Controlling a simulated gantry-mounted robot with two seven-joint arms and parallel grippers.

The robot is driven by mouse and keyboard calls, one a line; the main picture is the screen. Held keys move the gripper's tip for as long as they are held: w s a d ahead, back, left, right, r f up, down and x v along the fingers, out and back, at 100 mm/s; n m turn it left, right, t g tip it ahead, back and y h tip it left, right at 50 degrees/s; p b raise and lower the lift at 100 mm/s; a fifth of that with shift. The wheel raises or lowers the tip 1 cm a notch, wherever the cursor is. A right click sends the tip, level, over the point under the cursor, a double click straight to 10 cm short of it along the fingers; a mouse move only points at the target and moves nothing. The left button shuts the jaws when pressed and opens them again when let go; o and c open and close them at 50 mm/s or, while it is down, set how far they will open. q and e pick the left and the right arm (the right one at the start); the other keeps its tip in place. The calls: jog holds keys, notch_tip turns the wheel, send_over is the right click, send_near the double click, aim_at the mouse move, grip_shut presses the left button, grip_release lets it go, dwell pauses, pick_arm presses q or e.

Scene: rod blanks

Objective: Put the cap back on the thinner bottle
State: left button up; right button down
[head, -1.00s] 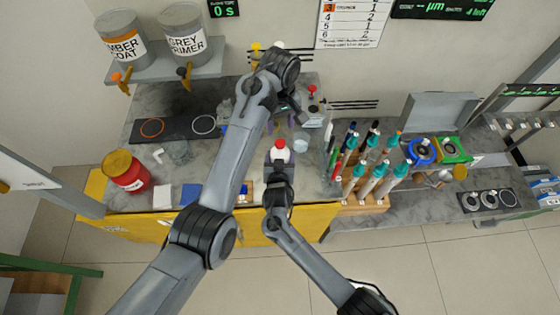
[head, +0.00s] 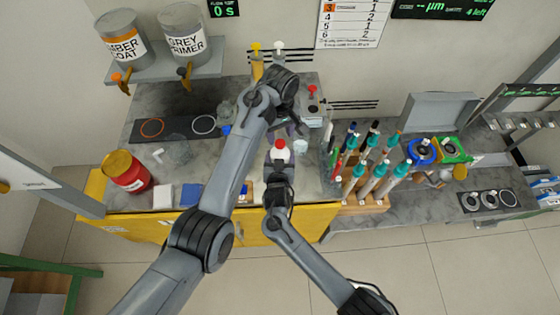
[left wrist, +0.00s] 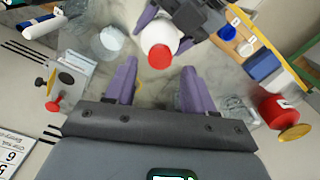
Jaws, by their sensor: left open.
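The thinner bottle (head: 280,157) is white and stands near the front of the bench, with a red cap (head: 280,144) on its top. In the left wrist view the bottle (left wrist: 158,33) and the cap (left wrist: 159,57) show from above; I cannot tell whether the cap is fully seated. My right gripper (head: 279,170) has its purple fingers on both sides of the bottle body and holds it. My left gripper (left wrist: 158,85) is open and empty, its fingertips close to the cap but apart from it. In the head view my left gripper (head: 296,130) is partly hidden by its own arm.
A clear beaker (head: 300,147) stands right of the bottle. A device with a red knob (head: 312,100) is behind it. A rack of teal-topped droppers (head: 365,202) stands to the right. Some bench between is clear.

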aim_at(280, 142)
pick_arm(q)
jog(key=shift+f, duration=1.75)
grip_shut()
jog(key=m, duration=0.4)
jog(key=shift+m, duration=0.4)
jog(key=m, duration=1.3)
jog(key=shift+o, duration=0.3)
grip_release()
